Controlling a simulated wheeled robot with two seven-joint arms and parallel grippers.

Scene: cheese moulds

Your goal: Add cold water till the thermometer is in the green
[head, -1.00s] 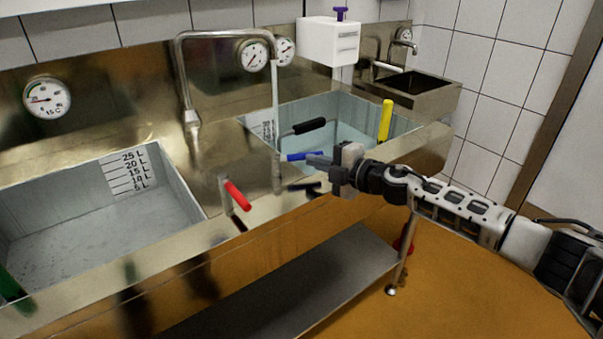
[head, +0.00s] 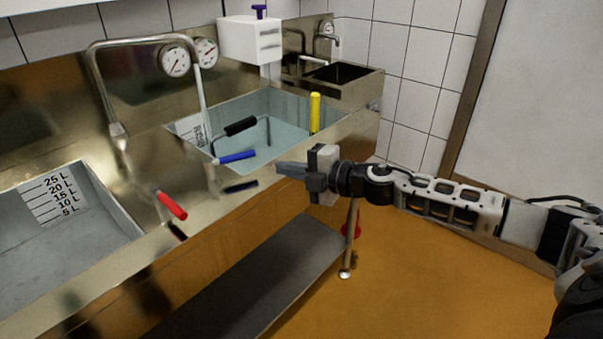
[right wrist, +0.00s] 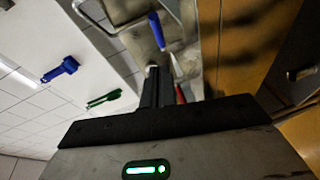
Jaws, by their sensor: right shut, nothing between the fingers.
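The blue lever (head: 237,156) is on the front rim of the right basin (head: 285,150), which holds pale teal water. The red lever (head: 171,205) is further left on the rim. A bent tap (head: 130,42) sends a thin stream (head: 203,95) into the right basin. Two round dials (head: 174,60) (head: 206,52) are on the back panel; their readings are too small to tell. My right gripper (head: 282,168) is shut and empty, just right of the blue lever and apart from it. The right wrist view shows the blue lever (right wrist: 157,30) and red lever (right wrist: 180,95) beyond the fingers. My left gripper is out of view.
The left basin (head: 95,250) has a litre scale and looks empty. A white box (head: 250,40) and small sink (head: 340,80) are behind. A low shelf (head: 270,270) is below; floor at right is clear.

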